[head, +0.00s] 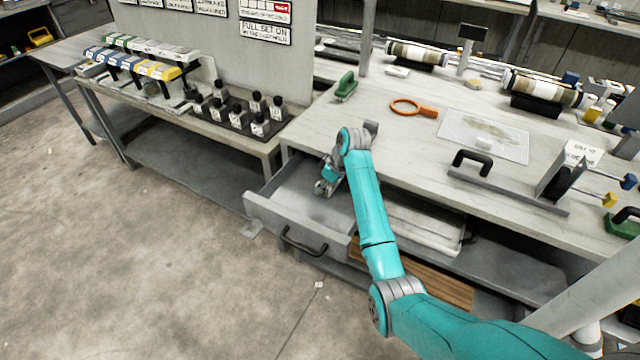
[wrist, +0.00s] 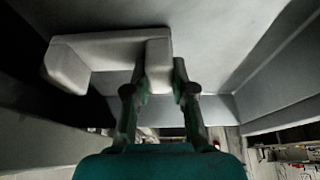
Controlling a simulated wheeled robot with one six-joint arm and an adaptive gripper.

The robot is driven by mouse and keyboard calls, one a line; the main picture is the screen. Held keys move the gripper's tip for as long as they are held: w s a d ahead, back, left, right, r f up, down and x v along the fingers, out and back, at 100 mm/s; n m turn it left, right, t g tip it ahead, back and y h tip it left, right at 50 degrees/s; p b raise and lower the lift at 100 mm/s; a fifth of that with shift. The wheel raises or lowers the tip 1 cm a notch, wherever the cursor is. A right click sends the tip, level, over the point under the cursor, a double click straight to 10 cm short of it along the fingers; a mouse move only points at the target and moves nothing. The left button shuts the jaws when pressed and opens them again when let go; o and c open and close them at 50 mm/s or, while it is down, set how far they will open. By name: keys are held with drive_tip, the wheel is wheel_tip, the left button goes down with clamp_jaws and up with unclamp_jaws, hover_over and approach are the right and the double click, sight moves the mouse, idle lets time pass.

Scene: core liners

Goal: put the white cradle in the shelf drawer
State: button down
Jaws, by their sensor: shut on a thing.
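The white cradle (wrist: 110,48) shows in the wrist view as a pale block with two raised ends. My gripper (wrist: 158,80) is shut on its right end, one finger on each side. In the head view my gripper (head: 326,186) points down into the open shelf drawer (head: 275,213), near its back. The cradle is hidden there behind my wrist. In the wrist view the grey drawer surfaces (wrist: 230,30) lie close around the cradle; I cannot tell whether it touches the drawer floor.
The bench top (head: 420,160) is above the drawer. On it are a green cradle (head: 346,86), an orange magnifier (head: 414,108) and a clear sheet (head: 485,135). A side table (head: 200,120) with black stamp-like blocks stands left. Open floor (head: 130,250) lies in front.

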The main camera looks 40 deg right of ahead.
drive_tip(key=shift+a+f, duration=0.1)
drive_tip(key=shift+f, duration=0.05)
drive_tip(key=c, duration=1)
unclamp_jaws()
drive_tip(key=v, duration=1.2)
drive_tip(key=shift+w+r, duration=0.15)
drive_tip(key=shift+r, duration=0.1)
